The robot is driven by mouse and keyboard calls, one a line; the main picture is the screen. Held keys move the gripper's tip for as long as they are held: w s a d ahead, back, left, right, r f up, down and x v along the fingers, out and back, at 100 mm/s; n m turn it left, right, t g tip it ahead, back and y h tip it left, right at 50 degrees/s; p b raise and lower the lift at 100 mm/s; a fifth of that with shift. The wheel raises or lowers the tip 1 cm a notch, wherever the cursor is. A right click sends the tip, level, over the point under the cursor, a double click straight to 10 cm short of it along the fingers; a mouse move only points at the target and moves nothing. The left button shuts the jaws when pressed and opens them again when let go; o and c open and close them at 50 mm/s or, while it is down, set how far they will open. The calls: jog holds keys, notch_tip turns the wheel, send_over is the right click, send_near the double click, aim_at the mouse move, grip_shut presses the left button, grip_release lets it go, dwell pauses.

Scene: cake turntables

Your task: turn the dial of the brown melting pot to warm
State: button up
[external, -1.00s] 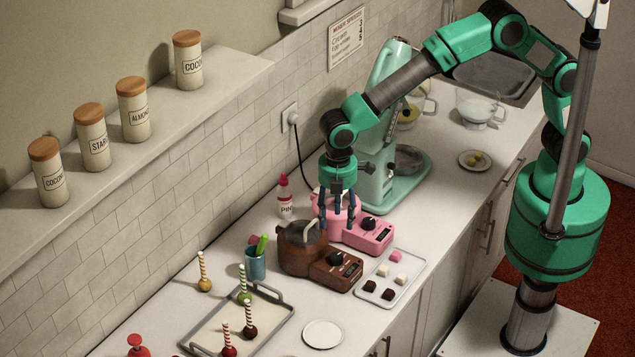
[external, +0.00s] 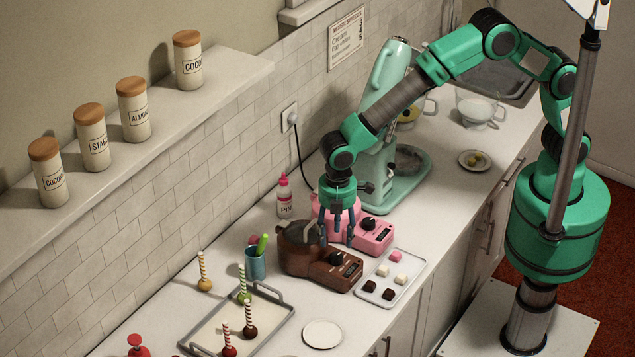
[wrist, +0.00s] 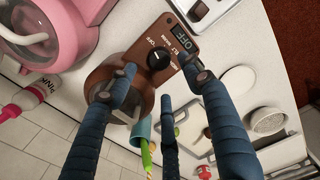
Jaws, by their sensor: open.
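The brown melting pot (external: 297,262) stands on the counter, with a black dial (external: 337,258) and a small display on its front block. In the wrist view the dial (wrist: 158,56) lies between and beyond my spread fingers, and the display (wrist: 184,42) appears to read OFF. Small labels surround the dial, but its pointer's exact setting is hard to tell. My gripper (external: 337,238) is open and empty, pointing down just above the dial; I see no clear contact. Its fingers (wrist: 161,78) partly hide the pot in the wrist view.
A pink melting pot (external: 372,236) stands right behind the brown one, close to my fingers. A tray of sweets (external: 408,277) lies to the right. A cup (external: 255,266) and a tray with cake pops (external: 207,332) are at the left. A pink-capped bottle (external: 285,200) stands behind.

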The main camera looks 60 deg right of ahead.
aim_at(336, 256)
jog(key=shift+f, duration=3.5)
jog(key=c, duration=1.2)
